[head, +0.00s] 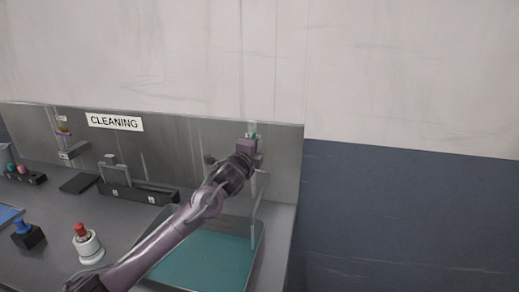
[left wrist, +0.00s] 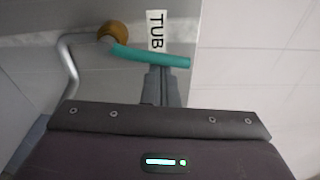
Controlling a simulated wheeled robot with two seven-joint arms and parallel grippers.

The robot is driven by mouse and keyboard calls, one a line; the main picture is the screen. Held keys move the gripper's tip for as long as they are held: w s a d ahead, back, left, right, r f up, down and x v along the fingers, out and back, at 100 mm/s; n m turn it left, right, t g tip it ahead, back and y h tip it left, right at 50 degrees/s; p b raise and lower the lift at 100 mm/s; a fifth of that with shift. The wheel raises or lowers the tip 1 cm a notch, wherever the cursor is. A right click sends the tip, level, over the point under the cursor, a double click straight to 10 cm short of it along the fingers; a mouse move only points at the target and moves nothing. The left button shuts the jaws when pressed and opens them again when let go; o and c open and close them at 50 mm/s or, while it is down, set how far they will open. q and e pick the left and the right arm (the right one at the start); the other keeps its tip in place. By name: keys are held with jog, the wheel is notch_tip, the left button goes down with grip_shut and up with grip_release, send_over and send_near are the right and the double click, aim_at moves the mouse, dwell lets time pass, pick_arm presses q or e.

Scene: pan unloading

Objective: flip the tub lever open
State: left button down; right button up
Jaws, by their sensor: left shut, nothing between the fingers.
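The tub lever (left wrist: 150,57) is a teal bar on a brass-coloured round hub (left wrist: 113,31), beside a white TUB label (left wrist: 155,32) in the left wrist view. My left gripper (left wrist: 162,72) is shut and empty, with its fingertips right at the lever's near side; I cannot tell if they touch. In the head view the left gripper (head: 252,138) is up at the back panel, and only a small bit of teal shows by it. The tub (head: 205,258) with a teal bottom is on the counter below. My right gripper is not in view.
A grey pipe (left wrist: 68,65) bends down beside the lever. The CLEANING sign (head: 115,122) is on the panel. A white bottle with a red top (head: 88,245), a blue-knobbed black block (head: 27,234) and a black rack (head: 138,192) stand at left.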

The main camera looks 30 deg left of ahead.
pick_arm(q)
jog(key=shift+s+a+r, duration=0.1)
jog(key=shift+a, duration=0.4)
dwell(0.3)
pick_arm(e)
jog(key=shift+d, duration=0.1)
